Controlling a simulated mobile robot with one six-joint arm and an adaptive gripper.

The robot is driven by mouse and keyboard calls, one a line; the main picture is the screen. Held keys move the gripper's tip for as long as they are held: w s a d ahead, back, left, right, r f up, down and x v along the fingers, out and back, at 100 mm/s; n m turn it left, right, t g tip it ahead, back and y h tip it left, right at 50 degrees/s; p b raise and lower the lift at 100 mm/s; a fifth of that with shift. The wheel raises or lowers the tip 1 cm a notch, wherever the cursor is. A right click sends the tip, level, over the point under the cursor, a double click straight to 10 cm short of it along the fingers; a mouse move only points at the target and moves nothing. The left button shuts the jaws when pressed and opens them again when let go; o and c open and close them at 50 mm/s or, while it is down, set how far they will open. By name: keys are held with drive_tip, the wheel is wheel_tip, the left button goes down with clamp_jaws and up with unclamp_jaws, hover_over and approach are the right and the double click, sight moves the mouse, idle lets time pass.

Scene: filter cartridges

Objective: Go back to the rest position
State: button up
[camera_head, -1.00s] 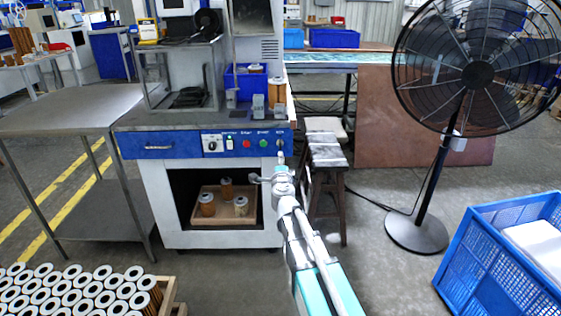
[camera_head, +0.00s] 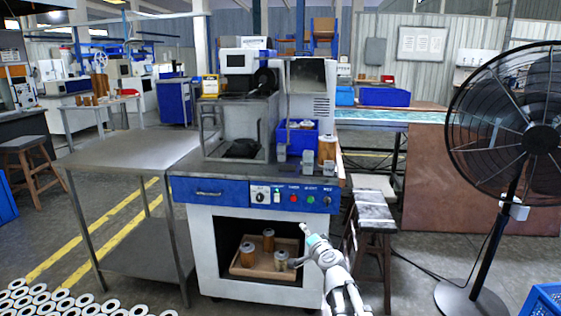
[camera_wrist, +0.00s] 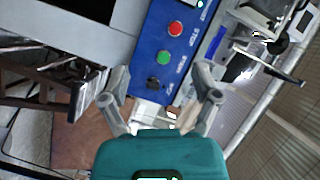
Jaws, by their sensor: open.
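My gripper (camera_wrist: 160,104) shows in the wrist view with its two grey fingers spread apart and nothing between them. Behind it in that view is the blue control panel (camera_wrist: 168,50) with red and green buttons, seen tilted. In the head view my arm reaches up from the bottom, right of centre. Its end is in front of the lower right part of the workbench (camera_head: 208,245), by the open shelf. The fingers are too small there to make out clearly.
A wooden tray (camera_head: 250,271) with several filter cartridges sits in the bench's open shelf. A stool (camera_head: 374,225) stands right of the bench, a black fan (camera_head: 541,138) further right. A metal table (camera_head: 130,150) is left. White-ringed cartridges (camera_head: 60,301) fill the bottom left corner.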

drive_tip(key=s+f+n+g, duration=0.8)
drive_tip(key=s+f+g, duration=0.1)
drive_tip(key=s+f, duration=0.35)
drive_tip(key=s+d+f+n+g+h, duration=0.1)
drive_tip(key=s+d+f+g+h, duration=0.1)
drive_tip(key=s+d+g, duration=0.3)
drive_tip(key=s+d+f+n+g+h, duration=0.1)
drive_tip(key=s+d+f+g+h, duration=0.15)
drive_tip(key=s, duration=0.55)
wheel_tip(320, 180, up, 36)
drive_tip(key=p, duration=3.5)
drive_tip(key=shift+s+d+t+p, duration=0.25)
drive_tip(key=shift+d+t+p, duration=0.05)
drive_tip(key=shift+t, duration=0.05)
